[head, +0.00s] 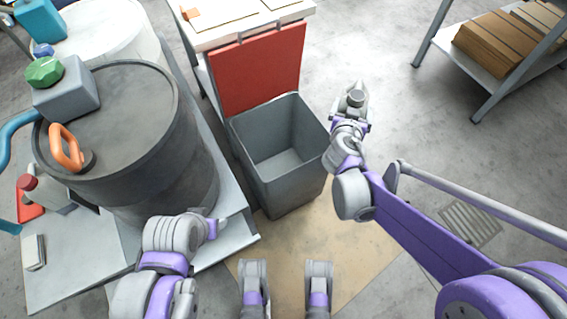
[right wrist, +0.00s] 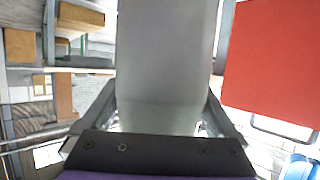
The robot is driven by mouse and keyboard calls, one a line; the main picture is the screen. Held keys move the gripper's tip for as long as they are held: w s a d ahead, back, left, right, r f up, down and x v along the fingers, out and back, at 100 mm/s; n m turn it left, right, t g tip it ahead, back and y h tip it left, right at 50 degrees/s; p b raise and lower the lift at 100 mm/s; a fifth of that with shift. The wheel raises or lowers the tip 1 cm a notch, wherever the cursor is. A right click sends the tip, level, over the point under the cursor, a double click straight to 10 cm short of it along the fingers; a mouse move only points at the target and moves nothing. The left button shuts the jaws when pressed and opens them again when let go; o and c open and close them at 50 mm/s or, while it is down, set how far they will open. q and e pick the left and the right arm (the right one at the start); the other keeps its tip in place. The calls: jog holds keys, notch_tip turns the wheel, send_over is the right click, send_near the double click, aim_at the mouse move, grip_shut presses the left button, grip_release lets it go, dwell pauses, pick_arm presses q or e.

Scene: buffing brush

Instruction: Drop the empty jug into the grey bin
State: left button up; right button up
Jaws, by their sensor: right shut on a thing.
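The grey bin (head: 285,195) stands on the floor in the middle of the head view, open at the top and empty inside. My right gripper (head: 352,92) is just right of the bin's rim and is shut on the jug. In the right wrist view the jug (right wrist: 166,65) is a pale grey body between the two fingers, running out of the top of the picture. In the head view the jug is mostly hidden by the gripper. My left gripper (head: 214,228) is low at the left, beside the pallet's edge; its fingers are not clear.
A dark drum (head: 125,110) stands on a grey platform (head: 80,265) at the left, with a small red-capped bottle (head: 45,192). A cart with a red panel (head: 262,70) stands behind the bin. A shelf with boxes (head: 495,45) is at the far right. Floor right of the bin is clear.

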jog(key=shift+w+a, duration=0.15)
jog(key=shift+w, duration=0.05)
jog(key=shift+s, duration=0.1)
jog(key=w+a+f, duration=0.4)
jog(key=a, duration=0.5)
jog(key=w+a+f, duration=0.4)
jog(key=a, duration=0.4)
notch_tip(320, 180, down, 6)
jog(key=b, duration=0.4)
jog(key=shift+s+a+f, duration=0.15)
jog(key=shift+s+f, duration=0.05)
jog(key=shift+f, duration=0.05)
